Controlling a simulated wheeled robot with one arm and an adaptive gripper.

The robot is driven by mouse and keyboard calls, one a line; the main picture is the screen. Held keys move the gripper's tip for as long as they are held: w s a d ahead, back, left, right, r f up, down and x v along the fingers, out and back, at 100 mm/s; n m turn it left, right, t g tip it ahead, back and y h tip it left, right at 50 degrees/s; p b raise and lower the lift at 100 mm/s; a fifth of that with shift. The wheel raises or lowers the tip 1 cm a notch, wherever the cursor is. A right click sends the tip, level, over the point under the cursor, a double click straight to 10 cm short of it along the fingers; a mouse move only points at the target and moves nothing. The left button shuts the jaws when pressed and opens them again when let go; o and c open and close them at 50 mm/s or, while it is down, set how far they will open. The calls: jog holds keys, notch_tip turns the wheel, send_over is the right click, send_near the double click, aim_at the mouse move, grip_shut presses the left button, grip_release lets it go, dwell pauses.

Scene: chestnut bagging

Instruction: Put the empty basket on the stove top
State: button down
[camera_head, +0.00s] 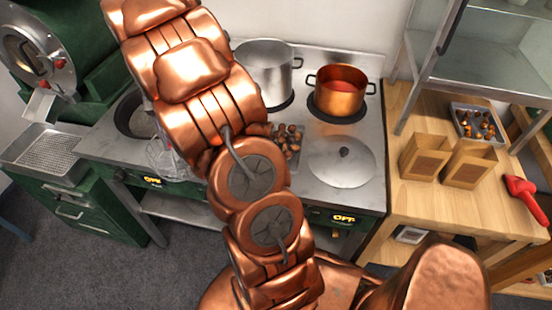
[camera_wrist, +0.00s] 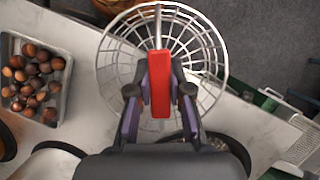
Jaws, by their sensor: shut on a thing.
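The wire basket (camera_wrist: 130,42) is a round metal mesh bowl with a red handle (camera_wrist: 160,85). I see no food in it; the surfaces behind show through its mesh. My gripper (camera_wrist: 158,92) is shut on the red handle. In the head view the basket (camera_head: 172,162) shows partly at the stove's front left edge, half hidden by my arm, which also hides my gripper there. The steel stove top (camera_head: 374,138) carries pots and a round lid. In the wrist view the basket overlaps the stove's front edge; I cannot tell whether it touches.
A tray of chestnuts (camera_wrist: 66,95) lies on the stove. A silver pot (camera_head: 268,68), a copper pot (camera_head: 342,97), a lid (camera_head: 340,165) and a dark pan (camera_head: 130,112) take up room. Paper bags (camera_head: 424,160) stand on the wooden table to the right.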

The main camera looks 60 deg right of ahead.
jog(key=s+d+f+m+t+y+b, duration=0.1)
jog(key=s+d+m+t+b, duration=0.25)
jog(key=s, duration=0.65)
jog(key=w+d+f+m+g+p, duration=0.1)
jog(key=w+d+p, duration=0.3)
jog(key=w+d, duration=0.4)
jog(key=d+m, duration=0.1)
jog(key=d, duration=0.3)
jog(key=shift+w+d+f+g+p, duration=0.2)
jog(key=shift+w+f+g+p, duration=0.1)
jog(key=shift+g, duration=0.05)
jog(key=shift+d, duration=0.1)
notch_tip(320, 180, down, 3)
jog(key=shift+f+p, duration=0.15)
jog(key=shift+p, duration=0.85)
jog(key=shift+f, duration=0.15)
jog(key=shift+f, duration=0.2)
jog(key=c, duration=1.1)
grip_release()
jog(key=shift+d, duration=0.1)
jog(key=shift+w, duration=0.1)
